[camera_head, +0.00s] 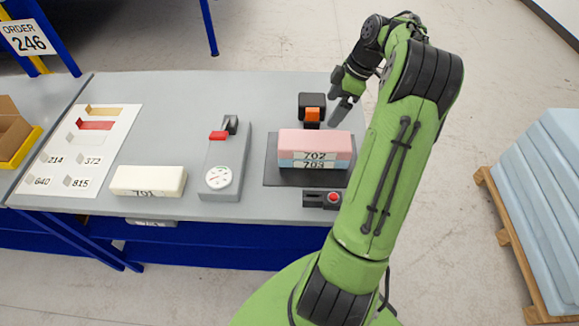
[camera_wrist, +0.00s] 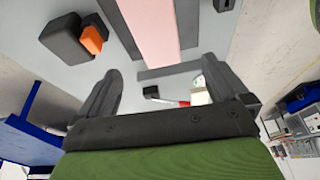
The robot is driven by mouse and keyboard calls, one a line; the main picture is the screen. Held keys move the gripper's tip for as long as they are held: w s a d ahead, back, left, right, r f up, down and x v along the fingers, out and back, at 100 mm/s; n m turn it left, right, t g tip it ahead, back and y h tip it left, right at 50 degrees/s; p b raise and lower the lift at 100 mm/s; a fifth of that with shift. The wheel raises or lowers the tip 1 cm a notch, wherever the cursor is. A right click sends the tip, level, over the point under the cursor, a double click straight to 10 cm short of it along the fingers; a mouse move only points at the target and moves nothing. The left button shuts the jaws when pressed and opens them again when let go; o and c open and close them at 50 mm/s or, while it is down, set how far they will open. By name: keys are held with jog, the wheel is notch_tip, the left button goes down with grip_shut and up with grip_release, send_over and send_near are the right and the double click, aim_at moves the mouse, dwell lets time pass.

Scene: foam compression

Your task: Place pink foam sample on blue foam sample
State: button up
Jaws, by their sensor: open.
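The pink foam sample (camera_head: 315,143), labelled 702, lies on top of the blue foam sample (camera_head: 313,163), labelled 703, and their edges look lined up. Both rest on a dark plate (camera_head: 285,178) on the grey table. My gripper (camera_head: 342,113) is above the table's back part, behind and to the right of the stack, apart from the foam. In the wrist view my gripper (camera_wrist: 165,85) has its fingers wide apart with nothing between them. The pink foam also shows at the top of the wrist view (camera_wrist: 148,28); the blue foam is not discernible there.
A black device with an orange part (camera_head: 312,112) stands behind the stack. A dial gauge (camera_head: 220,177), white foam 701 (camera_head: 148,181) and a white sample board (camera_head: 80,150) stand left. Large blue blocks (camera_head: 540,190) sit on a pallet right.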

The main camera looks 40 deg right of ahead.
jog(key=s+a+r+m+h, duration=0.15)
jog(key=a+r, duration=0.35)
jog(key=a, duration=0.7)
jog(key=s+a+r+m+h, duration=0.1)
jog(key=a+r+m+h, duration=0.15)
jog(key=a+r, duration=0.65)
jog(key=s+a+f+m+t, duration=0.1)
jog(key=s+a+f+m, duration=0.1)
jog(key=s+a, duration=0.3)
jog(key=s+a+f+m+t, duration=0.2)
jog(key=s+a, duration=0.3)
jog(key=s, duration=0.4)
jog(key=shift+a+f+m+y, duration=0.4)
jog(key=shift+m, duration=0.3)
jog(key=shift+s, duration=0.1)
